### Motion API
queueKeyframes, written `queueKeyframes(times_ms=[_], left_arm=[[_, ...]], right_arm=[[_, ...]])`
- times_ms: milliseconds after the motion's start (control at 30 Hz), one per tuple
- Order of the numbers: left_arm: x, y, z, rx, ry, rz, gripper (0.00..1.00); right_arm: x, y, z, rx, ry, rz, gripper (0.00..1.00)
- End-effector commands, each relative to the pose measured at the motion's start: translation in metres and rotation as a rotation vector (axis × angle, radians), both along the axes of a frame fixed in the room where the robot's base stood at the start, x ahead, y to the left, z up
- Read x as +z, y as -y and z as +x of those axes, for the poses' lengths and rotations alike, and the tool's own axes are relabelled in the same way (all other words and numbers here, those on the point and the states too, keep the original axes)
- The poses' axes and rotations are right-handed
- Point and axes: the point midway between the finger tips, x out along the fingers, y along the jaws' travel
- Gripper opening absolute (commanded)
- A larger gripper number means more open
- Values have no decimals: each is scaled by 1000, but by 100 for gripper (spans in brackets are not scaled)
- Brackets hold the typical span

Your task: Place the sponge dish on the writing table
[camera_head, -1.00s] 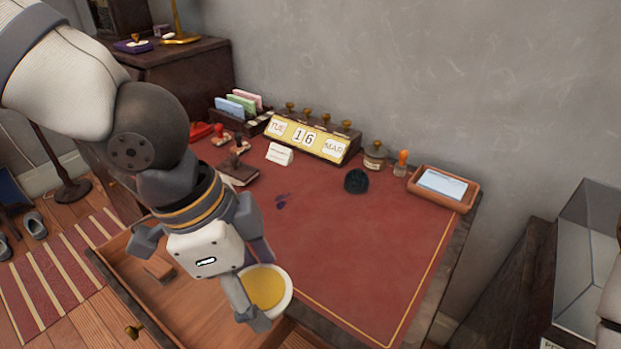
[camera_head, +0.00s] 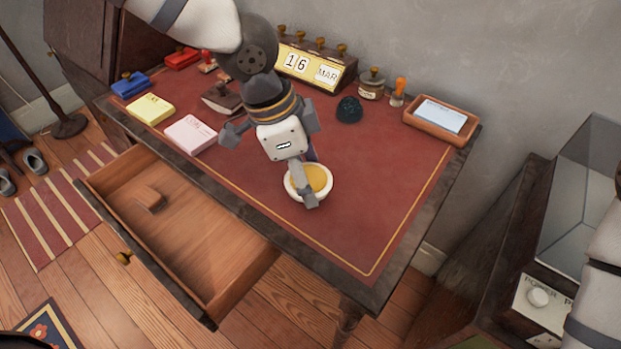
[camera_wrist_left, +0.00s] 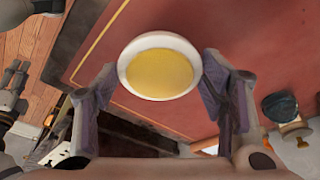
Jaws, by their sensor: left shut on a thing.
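The sponge dish (camera_head: 326,189) is a round white bowl with a yellow sponge in it. My left gripper (camera_head: 308,178) is shut on it, one finger on each side of the rim. The dish is over the red top of the writing table (camera_head: 375,210), near its front middle. I cannot tell whether its base touches the top. The left wrist view also shows the dish (camera_wrist_left: 160,72) between the fingers, with the red tabletop behind it. My right gripper is not in view; only part of my right arm shows at the right edge.
An open drawer (camera_head: 190,235) with a small wooden block juts from the table's front. A dark round object (camera_head: 349,110), a calendar (camera_head: 318,68), stamps and a tray (camera_head: 440,124) line the back. Yellow (camera_head: 150,109) and pink (camera_head: 190,134) note pads lie left. The front right is clear.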

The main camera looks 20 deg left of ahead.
Motion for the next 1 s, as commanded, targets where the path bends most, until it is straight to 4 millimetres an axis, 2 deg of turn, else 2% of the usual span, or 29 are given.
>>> queueKeyframes(times_ms=[167, 333, 667, 700, 767, 1000], left_arm=[[-15, 3, 11, -1, -2, 0, 29], [-44, 3, 12, -1, 2, 1, 29], [-46, 3, 13, -1, 8, 1, 29], [-46, 3, 13, -1, 7, 0, 69], [-46, 3, 12, -1, 7, 0, 83], [-46, 2, 12, 0, 7, 0, 85]], right_arm=[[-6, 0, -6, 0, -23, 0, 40], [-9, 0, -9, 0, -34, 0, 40], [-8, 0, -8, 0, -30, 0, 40], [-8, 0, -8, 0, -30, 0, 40], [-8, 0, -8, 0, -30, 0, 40], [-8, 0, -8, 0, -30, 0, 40]])
